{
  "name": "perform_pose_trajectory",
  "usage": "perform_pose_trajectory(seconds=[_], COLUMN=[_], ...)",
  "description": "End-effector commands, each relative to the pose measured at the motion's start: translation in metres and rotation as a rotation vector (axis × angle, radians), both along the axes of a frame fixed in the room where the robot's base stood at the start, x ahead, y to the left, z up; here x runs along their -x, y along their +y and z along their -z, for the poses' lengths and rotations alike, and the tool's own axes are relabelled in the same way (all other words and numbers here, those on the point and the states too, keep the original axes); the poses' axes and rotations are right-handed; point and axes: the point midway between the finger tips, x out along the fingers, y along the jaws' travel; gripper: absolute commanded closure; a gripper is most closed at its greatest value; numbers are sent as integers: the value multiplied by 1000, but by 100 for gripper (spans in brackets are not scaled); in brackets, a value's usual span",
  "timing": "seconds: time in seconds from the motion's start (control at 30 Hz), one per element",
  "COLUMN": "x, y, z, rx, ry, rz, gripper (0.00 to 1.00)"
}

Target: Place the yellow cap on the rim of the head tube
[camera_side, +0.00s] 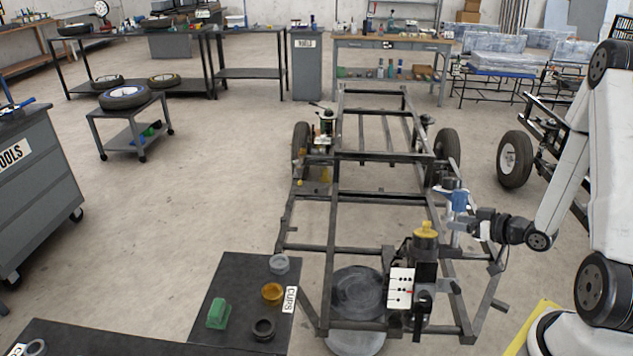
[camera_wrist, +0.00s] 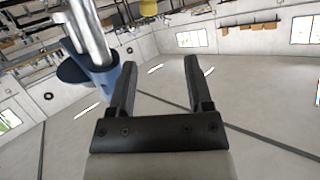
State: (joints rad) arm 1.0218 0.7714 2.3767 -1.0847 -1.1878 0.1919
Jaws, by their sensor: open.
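The yellow cap (camera_side: 425,232), with a narrower knob on top, sits upright on a dark upright post (camera_side: 425,265) at the frame's front; I cannot tell whether that post is the head tube or how the cap seats. My gripper (camera_side: 479,219) is to the right of the cap and apart from it. In the wrist view the gripper (camera_wrist: 160,63) has its two fingers spread with nothing between them. A yellow piece, likely the cap (camera_wrist: 148,7), shows beyond them at the top edge. A blue collar (camera_wrist: 88,72) on a silver tube (camera_wrist: 90,30) is close left of the fingers.
The blue part (camera_side: 458,199) stands close to my gripper in the side view. A white-faced box (camera_side: 400,288) is beside the post. A black table (camera_side: 225,317) at front left holds cups and a green block (camera_side: 218,312). A metal frame (camera_side: 335,205) spans the middle.

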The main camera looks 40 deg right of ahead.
Motion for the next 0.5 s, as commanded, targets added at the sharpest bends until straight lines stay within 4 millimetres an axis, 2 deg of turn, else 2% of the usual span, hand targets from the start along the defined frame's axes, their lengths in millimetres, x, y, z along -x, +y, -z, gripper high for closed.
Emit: perform_pose_trajectory(seconds=[0.2,0.5], x=[19,26], y=[-1,-1], z=[-8,-11], rx=[1,1], ry=[0,1], rz=[3,0], gripper=[35,35])
